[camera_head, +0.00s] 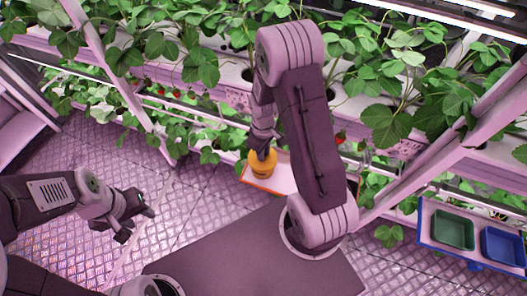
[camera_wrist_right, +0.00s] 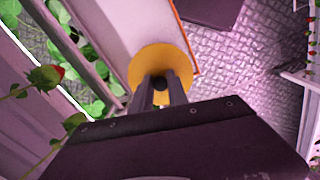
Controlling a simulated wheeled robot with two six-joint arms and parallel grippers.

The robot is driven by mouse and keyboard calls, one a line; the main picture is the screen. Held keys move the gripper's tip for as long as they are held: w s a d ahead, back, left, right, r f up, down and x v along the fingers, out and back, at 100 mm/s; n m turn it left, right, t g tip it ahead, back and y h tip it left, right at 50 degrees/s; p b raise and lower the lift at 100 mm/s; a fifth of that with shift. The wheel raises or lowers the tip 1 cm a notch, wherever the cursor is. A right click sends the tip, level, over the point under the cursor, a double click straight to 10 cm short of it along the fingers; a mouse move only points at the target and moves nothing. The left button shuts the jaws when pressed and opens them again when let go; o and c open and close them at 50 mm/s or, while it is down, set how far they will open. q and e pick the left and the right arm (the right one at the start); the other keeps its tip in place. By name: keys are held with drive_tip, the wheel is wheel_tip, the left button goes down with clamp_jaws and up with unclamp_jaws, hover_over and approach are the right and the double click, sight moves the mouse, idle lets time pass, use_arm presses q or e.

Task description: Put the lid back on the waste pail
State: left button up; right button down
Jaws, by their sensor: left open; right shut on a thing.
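A round yellow-orange lid (camera_wrist_right: 146,65) with a dark knob (camera_wrist_right: 160,84) shows in the right wrist view. My right gripper (camera_wrist_right: 161,92) is shut on that knob from above. In the head view the orange waste pail (camera_head: 263,170) appears as a short, round shape right under my right gripper (camera_head: 262,153). It stands at the left end of a white tray with an orange rim. The lid hides the pail in the wrist view, and I cannot tell whether the lid rests on it or hangs just above. My left gripper (camera_head: 137,225) is open and empty, low on the left.
The white tray (camera_head: 287,178) with its orange rim is partly behind my right arm. Plant racks with strawberry leaves (camera_head: 180,60) line the back. A green bin (camera_head: 453,229) and a blue bin (camera_head: 503,246) sit at the right. Floor on the left is clear.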

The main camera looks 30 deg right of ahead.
idle(0.3)
drive_tip(key=c, duration=0.7)
unclamp_jaws()
wheel_tip(320, 180, up, 7)
drive_tip(key=p, duration=0.6)
drive_tip(key=shift+r+p, duration=0.1)
drive_tip(key=shift+p, duration=0.25)
clamp_jaws()
idle(0.3)
